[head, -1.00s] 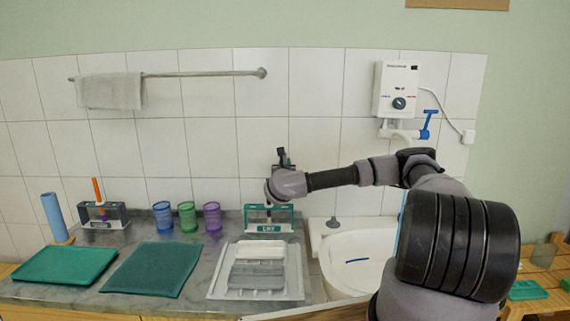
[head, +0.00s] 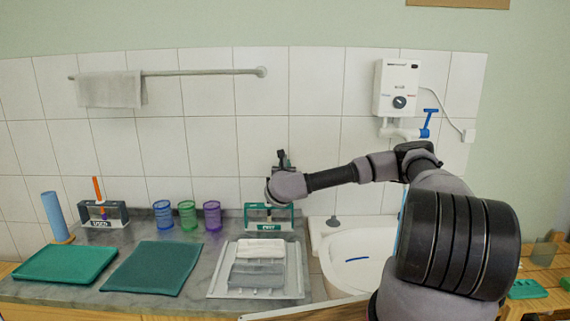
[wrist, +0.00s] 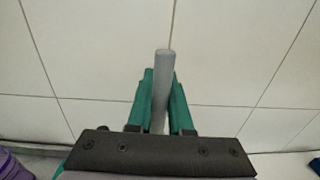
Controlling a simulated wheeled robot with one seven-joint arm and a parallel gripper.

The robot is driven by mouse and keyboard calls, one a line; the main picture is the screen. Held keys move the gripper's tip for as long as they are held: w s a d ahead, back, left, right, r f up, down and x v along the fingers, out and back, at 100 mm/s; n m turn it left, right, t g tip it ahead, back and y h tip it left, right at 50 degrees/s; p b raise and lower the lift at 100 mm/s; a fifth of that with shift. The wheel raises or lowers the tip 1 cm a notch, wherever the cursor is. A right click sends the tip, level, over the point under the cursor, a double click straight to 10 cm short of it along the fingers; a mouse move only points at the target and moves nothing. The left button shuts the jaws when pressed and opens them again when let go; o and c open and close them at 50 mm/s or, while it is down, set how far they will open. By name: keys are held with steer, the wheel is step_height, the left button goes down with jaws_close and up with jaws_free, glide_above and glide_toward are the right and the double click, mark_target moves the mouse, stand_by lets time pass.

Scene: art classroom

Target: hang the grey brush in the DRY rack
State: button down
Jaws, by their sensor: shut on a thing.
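My gripper (wrist: 161,85) is shut on the grey brush (wrist: 162,62). Its plain grey handle stands up between the two green fingers in the wrist view, against the tiled wall. The brush's lower end is hidden there. In the head view my wrist is over the green rack (head: 268,228) at the back of the counter and hides the fingers and most of the brush. The green rack's front label seems to read DRY, but it is small and blurred. I cannot tell whether the brush touches the rack.
A dark grey rack (head: 117,222) with an orange-handled brush (head: 97,188) stands at the back left. Blue, green and purple cups (head: 212,216) stand between the racks. A tray (head: 214,291) with folded cloths lies in front, and a sink (head: 345,272) is at right.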

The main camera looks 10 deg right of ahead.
steer(key=shift+f, duration=2.35)
steer(key=shift+f, duration=1.95)
steer(key=shift+c, duration=1)
jaws_free()
step_height(320, 180, up, 8)
